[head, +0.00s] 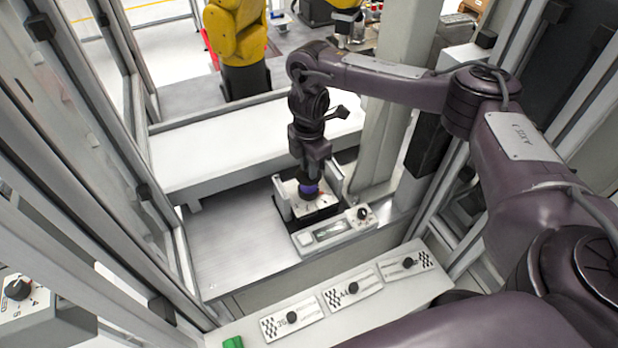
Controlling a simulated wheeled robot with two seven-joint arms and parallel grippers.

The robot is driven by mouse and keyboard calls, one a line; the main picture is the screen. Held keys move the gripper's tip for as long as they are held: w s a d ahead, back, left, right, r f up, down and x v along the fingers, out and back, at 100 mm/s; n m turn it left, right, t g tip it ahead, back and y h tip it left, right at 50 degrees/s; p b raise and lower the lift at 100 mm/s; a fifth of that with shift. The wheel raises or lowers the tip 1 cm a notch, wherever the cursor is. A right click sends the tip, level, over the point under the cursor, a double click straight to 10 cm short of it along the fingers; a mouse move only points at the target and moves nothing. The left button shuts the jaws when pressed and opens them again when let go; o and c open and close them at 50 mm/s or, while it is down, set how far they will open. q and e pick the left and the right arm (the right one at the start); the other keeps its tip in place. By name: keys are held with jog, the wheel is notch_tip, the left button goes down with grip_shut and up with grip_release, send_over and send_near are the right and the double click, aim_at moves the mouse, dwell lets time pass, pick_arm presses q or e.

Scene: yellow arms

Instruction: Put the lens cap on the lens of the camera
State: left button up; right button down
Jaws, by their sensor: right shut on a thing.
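My right gripper (310,178) reaches down from above at the centre of the view. It is shut on a small purple round piece (308,190) just below its fingers. I cannot tell for sure whether this piece is the lens cap. Directly under it is a small white-topped unit (316,208) with dark and red marks, set in a dark frame. I cannot make out a camera body or its lens; the gripper hides part of this spot. Whether the purple piece touches the white top is too small to tell. My left gripper is not in view.
A panel with a black knob (362,214) stands just in front of the unit. A white ledge (225,160) lies behind, and the metal table (228,240) is bare at left. Labelled knob plates (349,290) line the near shelf. Posts and a yellow arm (240,45) stand around.

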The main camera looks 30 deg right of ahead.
jog(key=shift+f+b, duration=0.45)
jog(key=shift+f, duration=1.6)
jog(key=shift+f, duration=0.2)
jog(key=c, duration=1.3)
grip_release()
notch_tip(320, 180, up, 11)
jog(key=shift+f+p, duration=0.1)
jog(key=shift+p, duration=1.15)
jog(key=shift+r, duration=0.8)
